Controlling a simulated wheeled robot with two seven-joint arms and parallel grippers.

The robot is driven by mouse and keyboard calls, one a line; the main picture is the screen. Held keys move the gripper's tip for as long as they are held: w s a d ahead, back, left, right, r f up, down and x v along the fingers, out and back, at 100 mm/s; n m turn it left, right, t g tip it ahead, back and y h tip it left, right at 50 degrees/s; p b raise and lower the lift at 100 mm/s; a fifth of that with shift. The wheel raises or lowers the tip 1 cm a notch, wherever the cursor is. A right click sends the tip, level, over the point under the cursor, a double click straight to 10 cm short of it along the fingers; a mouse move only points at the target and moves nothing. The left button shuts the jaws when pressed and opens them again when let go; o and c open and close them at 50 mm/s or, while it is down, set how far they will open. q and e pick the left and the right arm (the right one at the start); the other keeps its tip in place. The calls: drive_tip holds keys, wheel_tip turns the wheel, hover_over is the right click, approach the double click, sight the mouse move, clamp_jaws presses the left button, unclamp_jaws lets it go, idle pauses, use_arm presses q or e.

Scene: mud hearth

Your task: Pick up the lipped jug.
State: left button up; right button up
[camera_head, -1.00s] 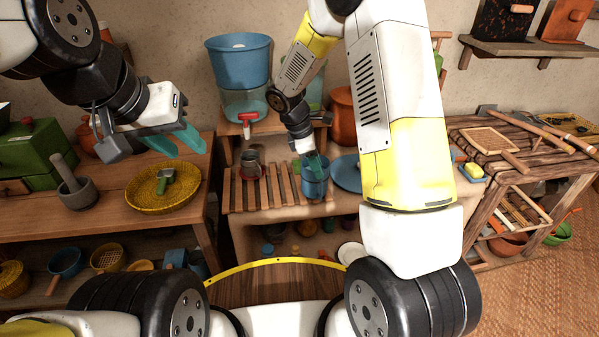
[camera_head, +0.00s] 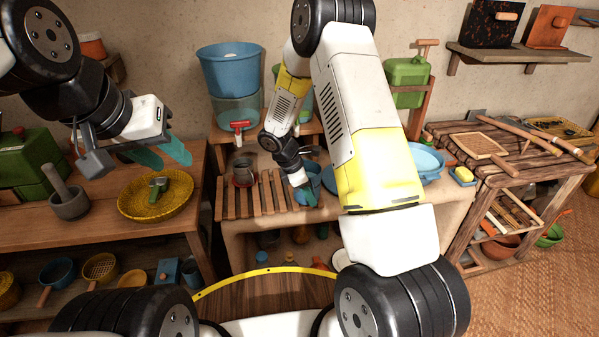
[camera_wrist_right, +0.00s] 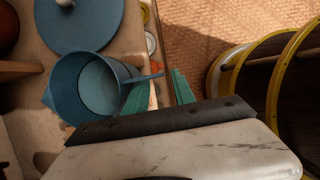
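The lipped jug is a blue vessel with a pouring lip and a handle. It stands upright on the pale counter, partly behind my right gripper in the head view (camera_head: 312,174). In the right wrist view the jug (camera_wrist_right: 95,82) shows its open, empty mouth, with the handle pointing right toward my fingers. My right gripper (camera_wrist_right: 160,94) is open, its teal fingers apart at the handle side of the jug; one finger overlaps the jug's edge in the picture. Whether they touch is unclear. My left gripper (camera_head: 162,155) is open and empty over the left table.
A blue round lid or plate (camera_wrist_right: 80,20) lies close beside the jug. A blue basin (camera_head: 427,160) stands to the right. A yellow woven tray (camera_head: 155,198) is below my left gripper.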

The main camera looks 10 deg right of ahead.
drive_tip(key=shift+x, duration=1.2)
clamp_jaws()
drive_tip(key=shift+w+r, duration=0.1)
idle(0.4)
